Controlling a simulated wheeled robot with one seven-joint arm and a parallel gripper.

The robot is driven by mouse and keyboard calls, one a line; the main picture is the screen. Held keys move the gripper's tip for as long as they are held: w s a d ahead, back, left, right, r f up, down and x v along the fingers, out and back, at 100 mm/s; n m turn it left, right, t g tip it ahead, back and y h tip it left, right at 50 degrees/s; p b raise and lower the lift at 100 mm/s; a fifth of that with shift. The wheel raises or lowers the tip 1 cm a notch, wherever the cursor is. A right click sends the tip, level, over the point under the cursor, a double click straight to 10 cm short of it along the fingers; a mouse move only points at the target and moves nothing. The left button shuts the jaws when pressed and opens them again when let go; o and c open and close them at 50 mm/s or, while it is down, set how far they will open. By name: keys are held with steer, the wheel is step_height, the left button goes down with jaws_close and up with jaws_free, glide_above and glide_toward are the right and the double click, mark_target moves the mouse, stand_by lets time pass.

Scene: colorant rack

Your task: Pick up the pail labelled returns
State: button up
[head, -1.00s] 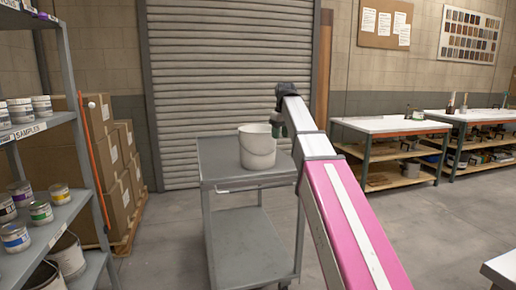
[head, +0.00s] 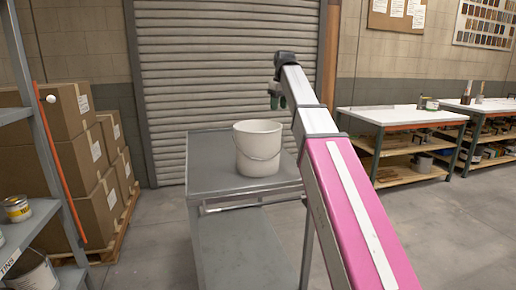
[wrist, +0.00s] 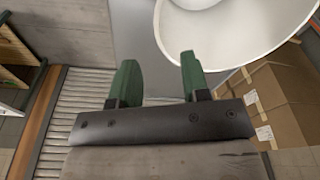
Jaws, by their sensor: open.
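A white pail (head: 257,148) with a thin wire handle stands upright on the top of a grey cart (head: 210,178). No label can be read on its visible side. My gripper (head: 278,96) is beside the pail, to its upper right in the head view, and apart from it. In the wrist view my gripper (wrist: 158,78) shows two green fingers, spread with nothing between them. The pail's rim (wrist: 222,62) fills the upper right of that view, beyond the fingertips.
A grey shelf (head: 35,225) with cans stands at the left, and stacked cardboard boxes (head: 85,150) stand behind it. A roller shutter (head: 220,60) is behind the cart. Workbenches (head: 400,115) stand at the right. The floor between cart and benches is clear.

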glide_above(276, 128)
steer(key=f, duration=0.4)
steer(key=shift+s+d+f, duration=0.15)
steer(key=shift+d+f, duration=0.05)
steer(key=shift+d, duration=0.1)
steer(key=shift+w+a+f, duration=0.1)
steer(key=shift+w+f, duration=0.1)
steer(key=shift+f, duration=0.8)
steer(key=shift+w+a+f, duration=0.15)
steer(key=shift+w+f, duration=0.05)
steer(key=shift+f, duration=0.85)
steer(key=shift+w+a+f, duration=0.1)
steer(key=shift+w+f, duration=0.1)
steer(key=shift+f, duration=0.8)
jaws_close()
